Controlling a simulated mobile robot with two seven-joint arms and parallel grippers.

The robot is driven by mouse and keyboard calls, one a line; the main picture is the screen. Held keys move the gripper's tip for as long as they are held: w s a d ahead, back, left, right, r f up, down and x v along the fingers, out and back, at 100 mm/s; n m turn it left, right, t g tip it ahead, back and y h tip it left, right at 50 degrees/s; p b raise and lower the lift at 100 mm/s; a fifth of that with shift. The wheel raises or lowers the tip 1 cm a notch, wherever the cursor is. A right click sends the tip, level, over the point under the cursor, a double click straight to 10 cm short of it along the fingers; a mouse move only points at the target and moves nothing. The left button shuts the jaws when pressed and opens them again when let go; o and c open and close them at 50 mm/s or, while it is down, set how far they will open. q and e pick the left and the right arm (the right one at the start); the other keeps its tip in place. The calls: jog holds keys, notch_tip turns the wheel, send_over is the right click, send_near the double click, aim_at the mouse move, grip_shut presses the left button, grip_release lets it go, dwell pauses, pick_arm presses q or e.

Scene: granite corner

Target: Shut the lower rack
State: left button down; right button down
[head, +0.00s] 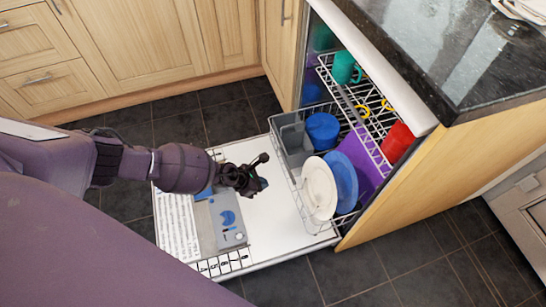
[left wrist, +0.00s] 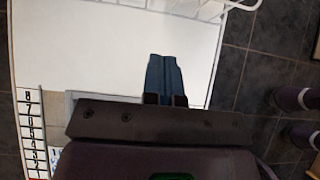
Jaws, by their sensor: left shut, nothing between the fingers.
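The dishwasher's lower rack (head: 289,172) is a white wire basket in the head view, drawn partly out over the open door (head: 268,222). It holds a white plate (head: 319,188), a blue plate (head: 343,180), a blue bowl or cup (head: 322,130), a purple item (head: 362,160) and a grey cutlery basket (head: 296,143). Its front wires show at the top of the left wrist view (left wrist: 172,12). My left gripper (head: 261,172) is shut and empty above the door, just left of the rack's front, apparently apart from it. Its closed fingers also show in the left wrist view (left wrist: 164,78). My right gripper is out of view.
The upper rack (head: 372,112) holds a teal mug (head: 345,68) and a red cup (head: 397,143). A dark granite counter (head: 450,45) overhangs at the right. Wooden cabinets (head: 130,45) stand at the back left. Dark floor tiles (head: 400,255) are clear in front.

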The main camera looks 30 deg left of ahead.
pick_arm(q)
jog(key=w+d+r+b+x, duration=0.1)
jog(key=b+x, duration=0.3)
jog(key=x, duration=0.8)
jog(key=shift+w+d+r+b, duration=0.15)
jog(key=shift+r+b, duration=0.1)
jog(key=shift+b, duration=0.15)
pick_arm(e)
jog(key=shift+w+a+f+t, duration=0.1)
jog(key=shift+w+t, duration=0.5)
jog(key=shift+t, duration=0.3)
